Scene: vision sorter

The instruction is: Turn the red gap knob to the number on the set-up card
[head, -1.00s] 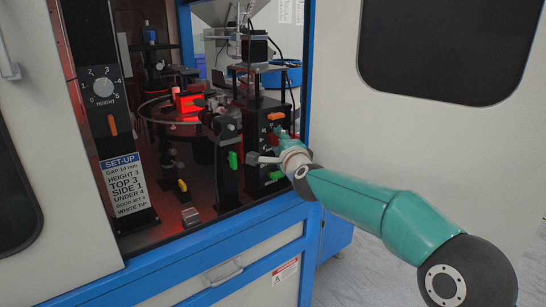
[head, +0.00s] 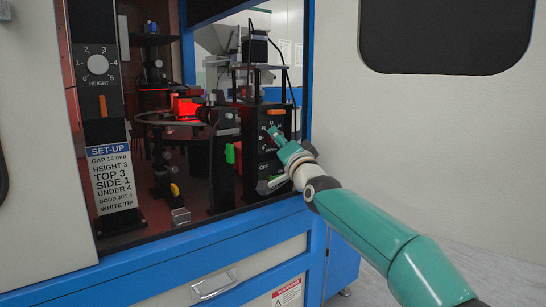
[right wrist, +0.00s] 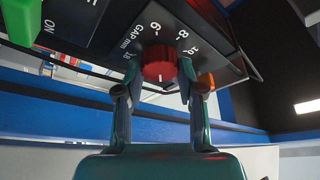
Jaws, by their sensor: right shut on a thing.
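The red gap knob (right wrist: 160,65) sits on a black panel in the right wrist view, with the label GAP mm and white numbers such as 6, 8, 10 and 18 around it. My right gripper (right wrist: 160,84) has one finger on each side of the knob and is shut on it. In the head view my right gripper (head: 273,132) reaches the panel and hides the knob. The set-up card (head: 110,180) at the left reads GAP 14 mm. I cannot surely read the number the knob points to. My left gripper is not in view.
A height dial (head: 98,65) and an orange lever (head: 103,105) are above the card. A green switch (right wrist: 20,20) marked ON is beside the gap dial. The round glass table (head: 165,118) and posts fill the cabinet. The blue frame (head: 200,231) edges the opening below.

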